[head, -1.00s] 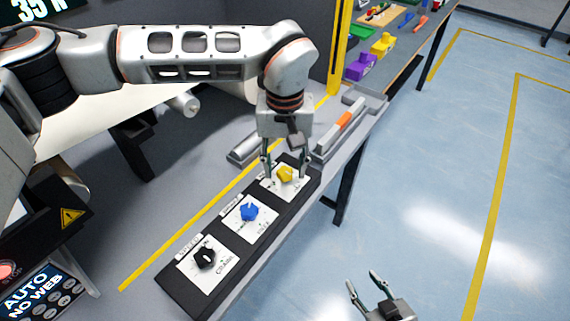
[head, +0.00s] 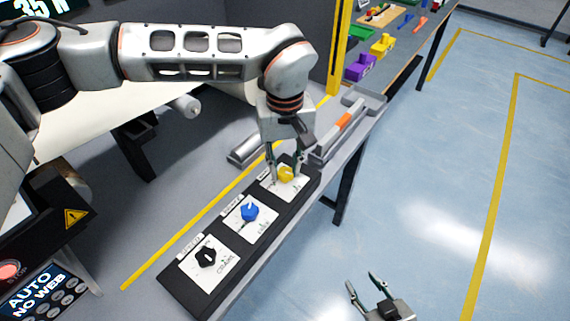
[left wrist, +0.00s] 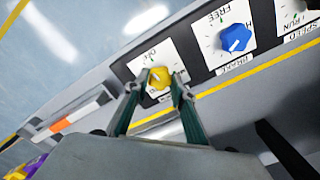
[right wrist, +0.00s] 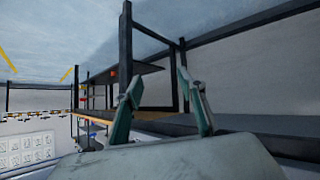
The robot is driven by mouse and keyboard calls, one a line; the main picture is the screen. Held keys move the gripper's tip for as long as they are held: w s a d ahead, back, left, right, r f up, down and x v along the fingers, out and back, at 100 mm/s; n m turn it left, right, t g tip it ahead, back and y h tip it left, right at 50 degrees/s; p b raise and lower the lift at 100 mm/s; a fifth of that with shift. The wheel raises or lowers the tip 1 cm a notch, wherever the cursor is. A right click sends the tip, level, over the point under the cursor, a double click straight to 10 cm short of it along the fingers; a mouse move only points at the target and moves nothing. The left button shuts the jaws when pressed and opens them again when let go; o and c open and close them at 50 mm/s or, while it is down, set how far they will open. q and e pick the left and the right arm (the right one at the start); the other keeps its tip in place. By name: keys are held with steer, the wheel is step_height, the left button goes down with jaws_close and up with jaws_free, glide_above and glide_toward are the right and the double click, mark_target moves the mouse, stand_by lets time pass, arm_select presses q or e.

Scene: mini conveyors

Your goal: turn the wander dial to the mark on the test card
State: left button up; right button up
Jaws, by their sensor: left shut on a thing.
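The yellow dial (head: 286,174) sits on a white plate at the far end of a black panel (head: 185,292); I take it as the wander dial, but its label is not readable. My left gripper (head: 283,172) comes down from above and is shut on this dial, one finger on each side. The left wrist view shows the yellow dial (left wrist: 159,77) between the fingertips (left wrist: 157,88). I cannot make out a test card in these views. My right gripper (head: 364,284) is open and empty, low at the bottom right over the floor.
The same panel holds a blue dial (head: 249,211) and a black dial (head: 205,257). A grey tray (head: 362,100) and an orange-banded bar (head: 343,127) lie just beyond the panel. Purple (head: 361,68) and yellow (head: 383,45) blocks stand farther along. Open floor lies to the right.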

arm_select(q)
steer(key=n+p, duration=0.1)
steer(key=n, duration=0.3)
steer(key=shift+r+n, duration=0.1)
steer(key=shift+n, duration=0.2)
steer(key=n, duration=0.4)
steer(key=shift+n+p, duration=0.3)
steer(key=shift+n, duration=0.9)
steer(key=n, duration=1.1)
steer(key=shift+n, duration=0.3)
steer(key=n, duration=1.2)
steer(key=shift+n, duration=0.4)
steer(key=n, duration=0.5)
steer(key=shift+n, duration=2.4)
